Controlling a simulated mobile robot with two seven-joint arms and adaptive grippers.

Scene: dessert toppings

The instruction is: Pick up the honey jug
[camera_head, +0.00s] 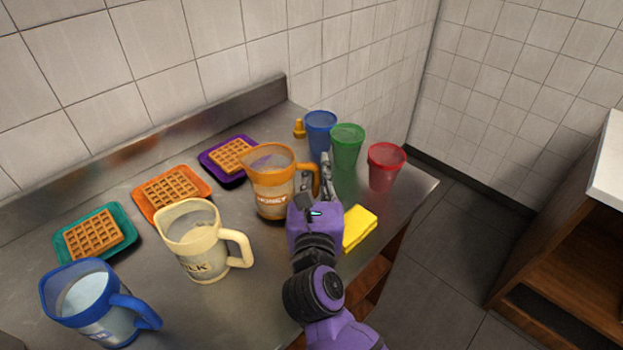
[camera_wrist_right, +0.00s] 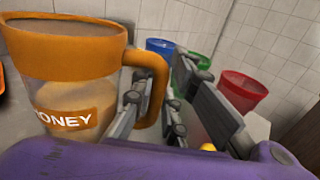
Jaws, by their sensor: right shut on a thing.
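The honey jug (camera_head: 272,184) is clear with an orange rim, orange handle and a "HONEY" label. It is upright on the metal counter in the head view, and it fills the left of the right wrist view (camera_wrist_right: 75,65). My right gripper (camera_head: 317,174) is at the jug's right side, shut on its handle. In the right wrist view the gripper's fingers (camera_wrist_right: 160,95) stand on either side of the handle's outer part. The jug's base is partly hidden by the gripper in the head view. My left gripper is not in view.
A cream milk jug (camera_head: 197,245) and a blue jug (camera_head: 92,303) stand to the left. Waffles lie on teal, orange and purple plates (camera_head: 243,179) behind. Blue, green and red cups (camera_head: 386,166) and a yellow sponge (camera_head: 359,229) are close on the right.

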